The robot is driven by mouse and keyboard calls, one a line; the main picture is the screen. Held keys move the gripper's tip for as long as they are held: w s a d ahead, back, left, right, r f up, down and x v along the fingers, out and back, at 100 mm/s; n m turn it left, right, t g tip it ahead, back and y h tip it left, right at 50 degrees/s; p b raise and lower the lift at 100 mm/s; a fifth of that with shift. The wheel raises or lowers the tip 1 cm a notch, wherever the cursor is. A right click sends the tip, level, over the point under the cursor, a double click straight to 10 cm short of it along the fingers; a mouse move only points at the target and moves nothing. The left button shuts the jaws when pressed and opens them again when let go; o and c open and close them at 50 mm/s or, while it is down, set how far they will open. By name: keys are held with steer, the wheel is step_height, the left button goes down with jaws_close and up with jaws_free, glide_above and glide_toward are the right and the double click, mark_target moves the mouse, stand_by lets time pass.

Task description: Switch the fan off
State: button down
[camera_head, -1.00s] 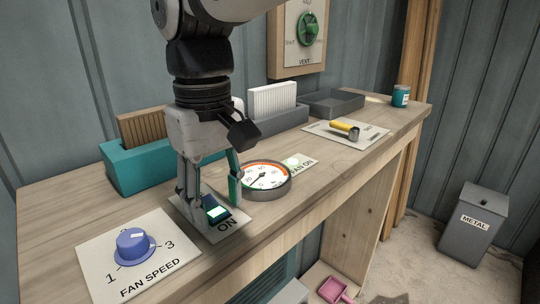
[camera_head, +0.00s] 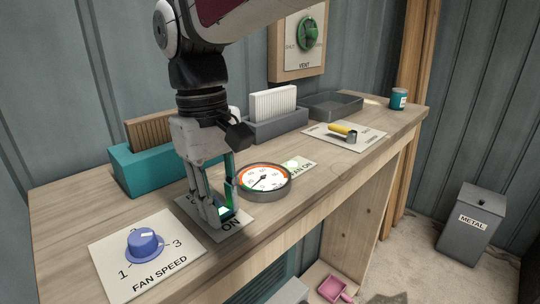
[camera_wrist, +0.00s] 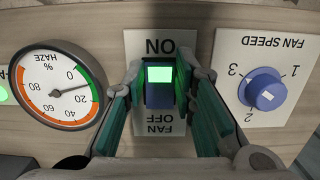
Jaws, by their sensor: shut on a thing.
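The fan switch (camera_wrist: 160,97) is a dark blue rocker on a white plate (camera_wrist: 161,43) marked ON and FAN OFF. Its ON-side end glows green in the wrist view. My gripper (camera_wrist: 160,84) has its green-padded fingers on both sides of the rocker and is shut on it. In the head view my gripper (camera_head: 224,212) points down over the plate and hides most of the switch; a lit bit (camera_head: 223,211) shows between the fingers. The FAN ON lamp (camera_head: 291,164) glows pale green.
A round haze gauge (camera_head: 264,178) stands close beside the gripper. The blue fan speed knob (camera_head: 143,243) is on the other side. Behind are a teal box (camera_head: 133,173) and grey trays (camera_head: 334,106). A yellow-handled lever (camera_head: 343,130) lies farther right.

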steer(key=shift+w+a+r+g+h+p, duration=0.15)
steer(key=shift+a+r+g+h+p, duration=0.1)
steer(key=shift+g+h+p, duration=0.4)
steer(key=c, duration=1.3)
jaws_free()
steer(key=shift+f, duration=0.1)
steer(key=v, duration=1.2)
